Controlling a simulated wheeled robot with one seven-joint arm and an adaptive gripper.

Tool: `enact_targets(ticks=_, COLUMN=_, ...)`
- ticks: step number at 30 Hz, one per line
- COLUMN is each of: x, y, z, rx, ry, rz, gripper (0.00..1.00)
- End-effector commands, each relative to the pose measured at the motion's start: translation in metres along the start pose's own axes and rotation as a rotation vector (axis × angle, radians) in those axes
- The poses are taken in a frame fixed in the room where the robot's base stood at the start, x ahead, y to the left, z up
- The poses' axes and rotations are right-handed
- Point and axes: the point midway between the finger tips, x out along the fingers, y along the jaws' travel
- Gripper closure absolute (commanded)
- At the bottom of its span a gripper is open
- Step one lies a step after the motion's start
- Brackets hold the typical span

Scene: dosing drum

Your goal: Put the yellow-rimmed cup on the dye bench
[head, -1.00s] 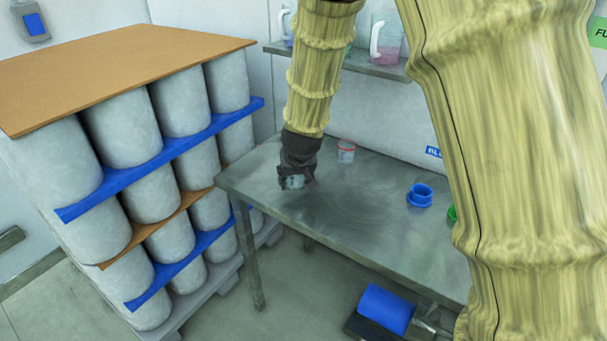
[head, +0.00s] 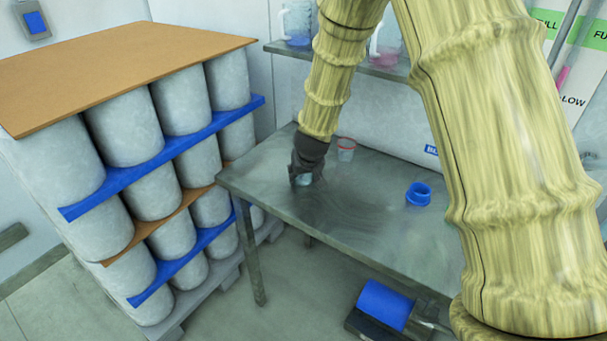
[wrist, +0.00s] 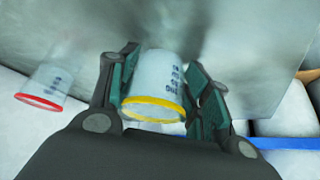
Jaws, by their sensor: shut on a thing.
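The yellow-rimmed cup (wrist: 155,80) is a clear cup with dark markings, held between the two finger pads of my gripper (wrist: 160,90) in the wrist view. In the head view my gripper (head: 303,178) is at the left part of the metal bench (head: 350,215), with a bit of the pale cup showing below it. The cup is at or just above the bench top; I cannot tell whether its base touches. The bench's sign is mostly hidden by my arm.
A red-rimmed cup (head: 346,149) stands close by on the bench, also in the wrist view (wrist: 47,85). A shelf with jugs (head: 297,24) is behind. Stacked drums (head: 125,115) stand left. The bench middle is clear.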

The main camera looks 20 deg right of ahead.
Motion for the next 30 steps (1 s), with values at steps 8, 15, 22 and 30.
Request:
enact_targets(ticks=8, x=0.002, y=0.0, z=0.001, rx=0.0, ry=0.0, rz=0.0, gripper=0.65)
enact_targets(ticks=15, x=0.007, y=0.0, z=0.005, rx=0.001, ry=-0.001, rz=0.0, gripper=0.65)
enact_targets(ticks=22, x=0.012, y=-0.001, z=0.009, rx=0.0, ry=-0.005, rz=-0.001, gripper=0.48)
enact_targets(ticks=30, x=0.013, y=0.0, z=0.012, rx=0.0, ry=-0.01, rz=-0.001, gripper=0.3)
